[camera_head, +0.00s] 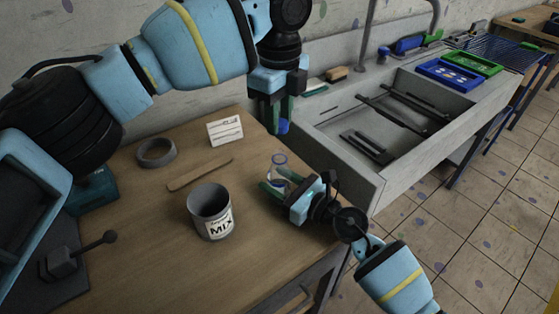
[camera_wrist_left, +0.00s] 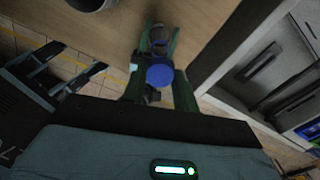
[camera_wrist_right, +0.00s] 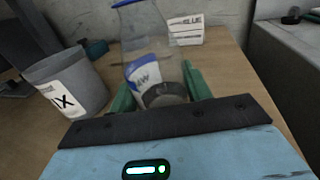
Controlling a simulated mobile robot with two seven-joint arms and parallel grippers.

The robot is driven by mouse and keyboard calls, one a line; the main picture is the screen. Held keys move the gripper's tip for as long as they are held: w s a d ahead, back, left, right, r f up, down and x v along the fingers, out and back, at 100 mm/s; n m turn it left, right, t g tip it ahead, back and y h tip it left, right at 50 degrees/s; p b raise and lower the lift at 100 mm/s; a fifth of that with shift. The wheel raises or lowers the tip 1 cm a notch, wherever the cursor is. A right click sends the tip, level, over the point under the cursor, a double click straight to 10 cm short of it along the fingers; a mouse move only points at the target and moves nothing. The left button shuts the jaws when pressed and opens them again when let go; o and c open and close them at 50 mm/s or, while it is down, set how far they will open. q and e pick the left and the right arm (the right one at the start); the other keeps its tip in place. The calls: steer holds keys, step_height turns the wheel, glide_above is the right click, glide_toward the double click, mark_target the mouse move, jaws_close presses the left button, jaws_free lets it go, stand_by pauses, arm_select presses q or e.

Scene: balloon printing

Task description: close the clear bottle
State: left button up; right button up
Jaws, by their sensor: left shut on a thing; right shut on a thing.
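The clear bottle (camera_head: 279,171) stands upright on the table, with a blue ring at its open-looking top and a blue and white label in the right wrist view (camera_wrist_right: 146,58). My right gripper (camera_head: 283,184) is shut on the bottle, with green fingers on either side of its lower part. My left gripper (camera_head: 277,121) is shut on a blue cap (camera_wrist_left: 160,75), which shows as a small blue patch in the head view (camera_head: 283,127). The cap is held above the table, apart from the bottle. Part of the bottle's base is hidden by the right gripper.
A grey MIX can (camera_head: 211,213) stands left of the bottle. A grey sink (camera_head: 379,113) borders the wooden table (camera_head: 165,263) on the right.

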arm_select(q)
glide_toward(280, 177)
steer(key=shift+w, duration=1.1)
steer(key=shift+a, duration=0.1)
steer(key=shift+f, duration=0.8)
steer(key=shift+f, duration=0.6)
steer(key=m, duration=1.9)
steer(key=shift+m, duration=0.3)
steer(key=o, duration=1)
